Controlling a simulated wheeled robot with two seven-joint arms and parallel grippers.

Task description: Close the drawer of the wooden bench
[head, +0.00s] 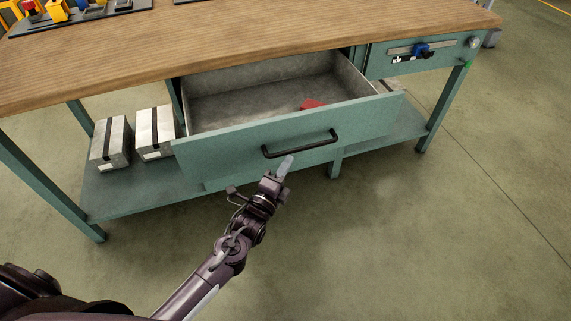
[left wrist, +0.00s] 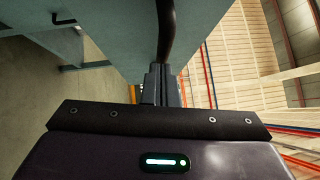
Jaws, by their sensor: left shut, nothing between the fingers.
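The wooden bench (head: 250,45) has a brown wood top and a teal frame. Its drawer (head: 225,150) is pulled well out in the head view, with a teal front, a grey inside and a black bar handle (head: 300,146). My left gripper (head: 286,163) is shut and empty, just in front of the drawer front and below the handle. In the left wrist view the shut fingers (left wrist: 161,82) point at the drawer front (left wrist: 120,30), with the handle (left wrist: 166,30) right ahead of them. I cannot tell whether they touch. My right gripper is not in view.
A red item (head: 312,104) lies inside the drawer. Two grey boxes (head: 112,140) with dark straps stand on the lower shelf (head: 110,190) at the left. The floor (head: 430,240) in front is clear.

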